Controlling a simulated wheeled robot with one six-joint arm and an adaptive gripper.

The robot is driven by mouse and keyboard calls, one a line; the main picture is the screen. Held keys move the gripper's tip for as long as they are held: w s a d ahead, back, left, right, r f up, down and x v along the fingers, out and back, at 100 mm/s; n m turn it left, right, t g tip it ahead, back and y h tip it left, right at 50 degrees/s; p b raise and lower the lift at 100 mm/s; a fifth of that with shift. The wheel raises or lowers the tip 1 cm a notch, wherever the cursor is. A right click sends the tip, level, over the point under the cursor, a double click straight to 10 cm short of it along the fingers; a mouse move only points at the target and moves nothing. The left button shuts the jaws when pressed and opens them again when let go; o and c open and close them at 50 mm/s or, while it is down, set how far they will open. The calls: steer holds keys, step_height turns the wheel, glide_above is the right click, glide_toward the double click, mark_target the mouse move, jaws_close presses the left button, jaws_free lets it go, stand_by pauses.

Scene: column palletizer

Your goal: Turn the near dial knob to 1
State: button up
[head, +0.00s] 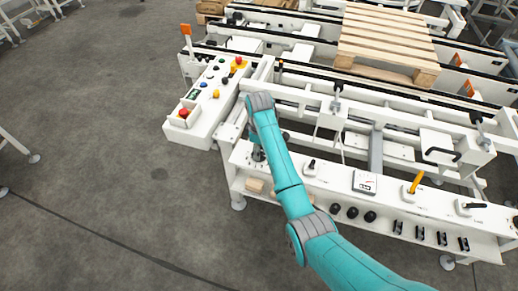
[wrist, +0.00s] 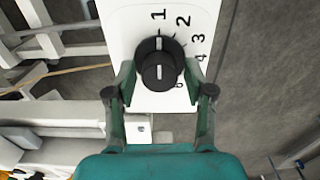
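The near dial knob (wrist: 158,72) is black and round, with white marks, in the wrist view. It sits on a white plate (wrist: 118,20) with printed numbers; 1, 2, 3 and 4 read clearly and the lower ones are partly hidden. The knob's white marks point up the picture, toward the 1. My gripper (wrist: 159,76) has one finger on each side of the knob, with a slim gap seeming to show at each side. In the head view my gripper (head: 257,148) is low over the left end of the white front shelf, and the knob is mostly hidden there.
A control box (head: 206,103) with coloured buttons stands left of my arm. Right along the white shelf (head: 335,176) are a small black switch (head: 311,167), a display box (head: 365,182) and a yellow lever (head: 416,182). A wooden pallet (head: 388,38) lies behind. Floor is clear at left.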

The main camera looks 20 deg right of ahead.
steer(key=shift+r, duration=0.15)
steer(key=shift+r, duration=3.6)
